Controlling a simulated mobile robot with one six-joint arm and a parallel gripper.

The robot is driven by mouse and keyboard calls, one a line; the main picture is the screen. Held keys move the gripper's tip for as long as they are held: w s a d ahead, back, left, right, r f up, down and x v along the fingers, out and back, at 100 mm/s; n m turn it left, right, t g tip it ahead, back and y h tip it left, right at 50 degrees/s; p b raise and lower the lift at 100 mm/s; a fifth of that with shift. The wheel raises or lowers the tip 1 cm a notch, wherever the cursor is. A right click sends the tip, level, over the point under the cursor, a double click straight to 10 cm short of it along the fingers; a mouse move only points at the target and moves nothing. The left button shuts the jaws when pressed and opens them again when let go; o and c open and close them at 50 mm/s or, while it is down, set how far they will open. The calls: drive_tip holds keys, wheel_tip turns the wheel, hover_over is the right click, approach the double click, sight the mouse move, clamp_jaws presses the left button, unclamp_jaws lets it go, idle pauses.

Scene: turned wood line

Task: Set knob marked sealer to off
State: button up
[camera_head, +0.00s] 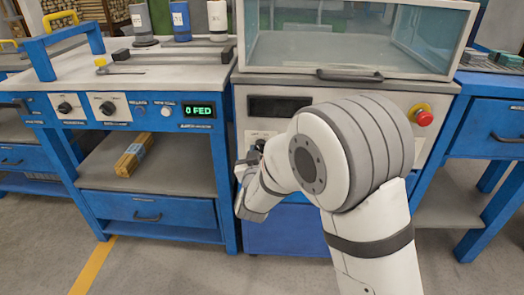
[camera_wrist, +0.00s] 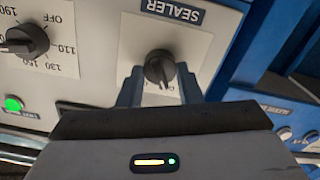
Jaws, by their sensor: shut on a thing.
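The sealer knob (camera_wrist: 160,68) is a black dial on a white plate under a blue label reading SEALER (camera_wrist: 176,12), in the wrist view. My gripper (camera_wrist: 160,88) has its two fingers on either side of this knob and is shut on it. The knob's white pointer mark and most of the markings near the fingers are hard to read, so its setting cannot be told. In the head view my gripper (camera_head: 250,172) is at the front of the machine with the glass hood, and my arm hides most of the panel there.
Another black knob (camera_wrist: 20,42) with OFF and number marks sits left of the sealer knob, above a lit green button (camera_wrist: 13,103). In the head view a red emergency button (camera_head: 423,118) is on the machine's right. A bench with a 0 FED display (camera_head: 199,111) stands left.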

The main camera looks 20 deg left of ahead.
drive_tip(key=shift+d+f, duration=0.1)
drive_tip(key=shift+f, duration=0.05)
drive_tip(key=o, duration=0.7)
drive_tip(key=shift+w, duration=0.15)
drive_tip(key=shift+o, duration=1.4)
drive_tip(key=shift+s, duration=0.2)
drive_tip(key=p+v, duration=0.2)
drive_tip(key=v, duration=0.5)
drive_tip(key=shift+s, duration=0.25)
